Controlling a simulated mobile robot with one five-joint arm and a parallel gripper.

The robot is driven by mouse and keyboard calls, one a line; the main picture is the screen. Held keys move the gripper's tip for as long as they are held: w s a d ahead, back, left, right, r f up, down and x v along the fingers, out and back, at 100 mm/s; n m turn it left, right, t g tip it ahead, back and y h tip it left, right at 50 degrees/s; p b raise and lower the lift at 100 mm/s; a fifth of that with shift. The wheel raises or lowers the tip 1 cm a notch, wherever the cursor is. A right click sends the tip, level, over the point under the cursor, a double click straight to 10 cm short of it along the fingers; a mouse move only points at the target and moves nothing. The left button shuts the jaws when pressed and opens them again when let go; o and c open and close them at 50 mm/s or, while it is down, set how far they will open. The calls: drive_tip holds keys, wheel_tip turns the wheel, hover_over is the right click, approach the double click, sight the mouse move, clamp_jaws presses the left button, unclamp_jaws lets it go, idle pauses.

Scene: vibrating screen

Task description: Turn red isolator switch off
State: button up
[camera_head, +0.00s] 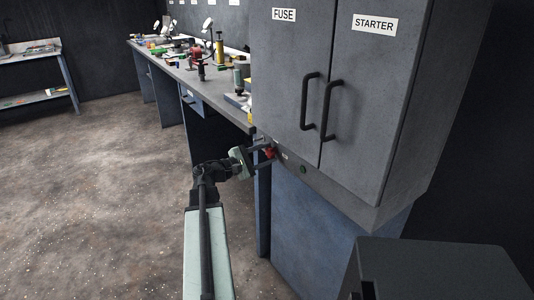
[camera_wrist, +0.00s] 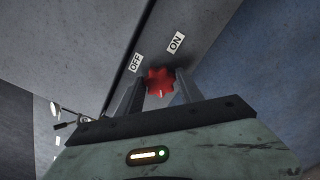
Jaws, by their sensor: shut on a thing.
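The red isolator switch (camera_head: 269,152) is a small lobed knob on the lower edge strip of the grey cabinet. In the wrist view the red knob (camera_wrist: 159,80) sits between my two gripper fingers, with an OFF label (camera_wrist: 136,62) at its upper left and an ON label (camera_wrist: 176,42) at its upper right. A pale mark shows on the knob's near side. My gripper (camera_head: 266,155) reaches the knob from the left and is shut on it; it also shows in the wrist view (camera_wrist: 158,92). The exact contact of the fingertips is partly hidden.
The grey cabinet (camera_head: 360,150) has FUSE and STARTER doors with black handles. A green button (camera_head: 303,169) sits right of the switch. A cluttered workbench (camera_head: 222,92) runs along the wall behind. The floor (camera_head: 100,180) at the left is clear.

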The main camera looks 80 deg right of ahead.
drive_tip(key=shift+w+d, duration=0.1)
drive_tip(key=o, duration=1.3)
drive_tip(key=v, duration=0.8)
drive_tip(key=shift+o, duration=0.4)
